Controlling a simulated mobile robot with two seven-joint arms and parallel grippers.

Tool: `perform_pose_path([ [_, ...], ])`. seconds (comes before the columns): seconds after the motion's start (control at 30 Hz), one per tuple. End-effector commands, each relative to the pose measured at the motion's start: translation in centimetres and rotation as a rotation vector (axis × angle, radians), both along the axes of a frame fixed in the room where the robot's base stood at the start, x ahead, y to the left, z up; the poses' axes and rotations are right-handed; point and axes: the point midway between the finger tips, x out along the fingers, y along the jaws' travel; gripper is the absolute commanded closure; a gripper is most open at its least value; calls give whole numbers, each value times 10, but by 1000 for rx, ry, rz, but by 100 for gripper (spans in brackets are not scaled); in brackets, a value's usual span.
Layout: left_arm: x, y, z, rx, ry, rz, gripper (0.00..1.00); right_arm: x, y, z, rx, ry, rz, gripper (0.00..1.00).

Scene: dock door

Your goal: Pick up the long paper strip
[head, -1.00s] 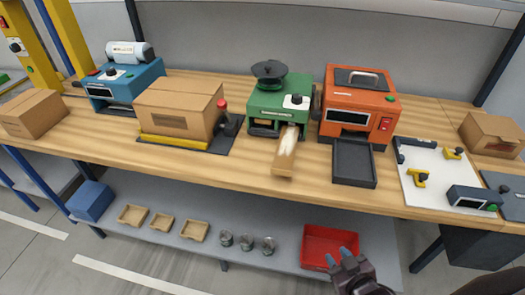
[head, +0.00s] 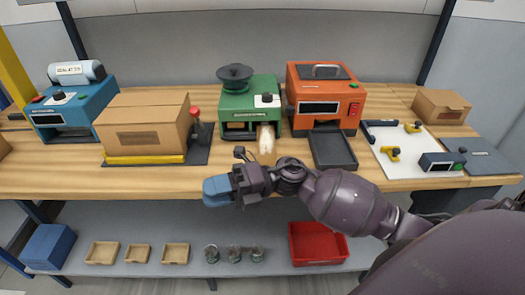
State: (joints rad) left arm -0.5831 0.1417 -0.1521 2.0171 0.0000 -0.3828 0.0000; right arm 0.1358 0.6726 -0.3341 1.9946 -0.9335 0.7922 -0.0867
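The paper strip (head: 266,139) is pale cream and comes out of the front slot of the green machine (head: 249,105). Only its upper part shows; my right wrist and gripper hide what lies below it in the picture. My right gripper (head: 217,190) reaches in from the right, with its blue-grey fingertips pointing left, over the table's front edge and left of the strip. The fingers overlap in this view, so I cannot tell whether they are open or shut. No strip shows at the fingertips. My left gripper is not in view.
An orange machine (head: 325,92) with a dark tray (head: 333,150) stands right of the green one. A cardboard box (head: 145,120) on a yellow-edged fixture stands left. The lower shelf holds a red bin (head: 318,243). The wooden tabletop (head: 60,178) is clear at the front left.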

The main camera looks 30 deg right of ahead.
Motion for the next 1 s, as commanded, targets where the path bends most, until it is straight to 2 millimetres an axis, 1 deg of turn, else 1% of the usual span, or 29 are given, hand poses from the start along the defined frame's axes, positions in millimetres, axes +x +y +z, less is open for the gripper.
perform_pose_path([
  [0.03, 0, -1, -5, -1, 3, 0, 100, 0, 2, -2, -110, -84, 86, 67],
  [0.13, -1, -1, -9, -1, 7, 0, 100, 0, -2, -7, -332, -229, 246, 67],
  [0.27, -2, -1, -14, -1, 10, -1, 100, 8, -25, -16, -644, -378, 432, 67],
  [0.37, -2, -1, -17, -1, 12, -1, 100, 22, -55, -17, -901, -461, 550, 67],
  [0.43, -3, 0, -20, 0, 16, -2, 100, 34, -80, -13, -1083, -498, 615, 67],
  [0.5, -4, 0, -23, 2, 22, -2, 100, 45, -105, -5, -1250, -514, 665, 67],
  [0.6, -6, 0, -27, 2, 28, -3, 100, 59, -137, 10, -1449, -515, 707, 67],
  [0.7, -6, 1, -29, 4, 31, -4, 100, 67, -159, 24, -1584, -501, 729, 67],
  [0.8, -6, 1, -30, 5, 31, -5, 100, 71, -170, 32, -1654, -490, 736, 67],
  [0.87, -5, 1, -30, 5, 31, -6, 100, 71, -173, 30, -1669, -485, 739, 67],
  [1.0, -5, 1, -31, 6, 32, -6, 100, 71, -173, 12, -1670, -482, 740, 67],
])
